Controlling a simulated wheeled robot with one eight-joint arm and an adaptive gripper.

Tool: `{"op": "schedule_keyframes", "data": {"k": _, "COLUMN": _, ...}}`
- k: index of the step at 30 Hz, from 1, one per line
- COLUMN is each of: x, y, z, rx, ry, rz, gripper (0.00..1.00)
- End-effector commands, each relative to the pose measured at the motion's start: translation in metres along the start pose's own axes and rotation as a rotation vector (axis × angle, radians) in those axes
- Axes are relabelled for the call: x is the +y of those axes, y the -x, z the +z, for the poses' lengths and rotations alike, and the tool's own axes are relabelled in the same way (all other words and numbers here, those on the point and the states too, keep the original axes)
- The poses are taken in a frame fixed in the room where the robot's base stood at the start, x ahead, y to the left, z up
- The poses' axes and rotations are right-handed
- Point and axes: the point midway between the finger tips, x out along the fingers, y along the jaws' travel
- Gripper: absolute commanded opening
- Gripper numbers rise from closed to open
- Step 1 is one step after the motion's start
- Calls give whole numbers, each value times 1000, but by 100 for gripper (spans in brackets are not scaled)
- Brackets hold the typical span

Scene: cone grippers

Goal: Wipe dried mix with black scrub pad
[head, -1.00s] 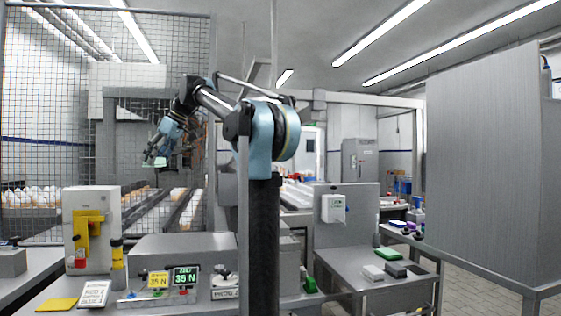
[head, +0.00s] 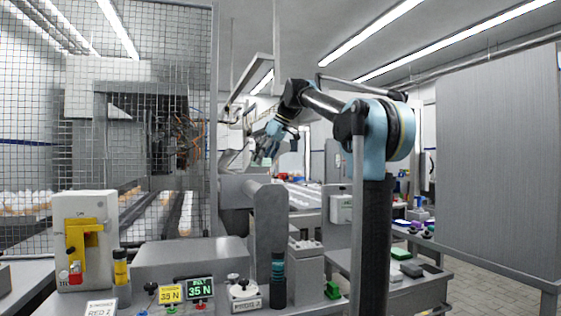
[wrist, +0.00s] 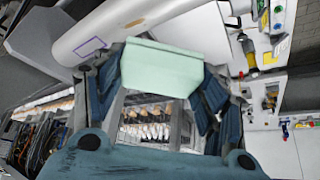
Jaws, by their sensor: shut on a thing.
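My gripper (head: 262,152) is raised at the middle of the head view. In the wrist view its fingers (wrist: 160,95) are shut on a pale green pad-like block (wrist: 160,68), held crosswise between the tips and touching nothing else that I can make out. A dark, blackish pad (head: 432,268) lies on the right-hand steel bench, far from my gripper. A green pad (head: 400,254) and a pale grey block (head: 411,270) lie beside it. I cannot make out any dried mix for certain.
A pale roller (wrist: 115,28) with a purple rectangle outline lies beyond the held block. A grey rounded housing (head: 270,225) stands below my gripper. A mesh fence (head: 30,120) stands left, a large steel panel (head: 500,170) right. A yellow-fronted box (head: 84,240) stands front left.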

Motion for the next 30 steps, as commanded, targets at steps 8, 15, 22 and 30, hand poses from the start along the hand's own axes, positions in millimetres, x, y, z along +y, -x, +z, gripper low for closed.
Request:
{"op": "schedule_keyframes", "data": {"k": 8, "x": 1, "y": 1, "z": 1, "rx": 0, "ry": -2, "rz": 1, "gripper": 47}}
{"op": "schedule_keyframes", "data": {"k": 15, "x": 0, "y": 0, "z": 1, "rx": 0, "ry": -1, "rz": 0, "gripper": 47}}
{"op": "schedule_keyframes", "data": {"k": 22, "x": 0, "y": -5, "z": 2, "rx": 0, "ry": 0, "rz": -1, "gripper": 47}}
{"op": "schedule_keyframes", "data": {"k": 30, "x": -1, "y": -24, "z": 13, "rx": 0, "ry": 1, "rz": -1, "gripper": 47}}
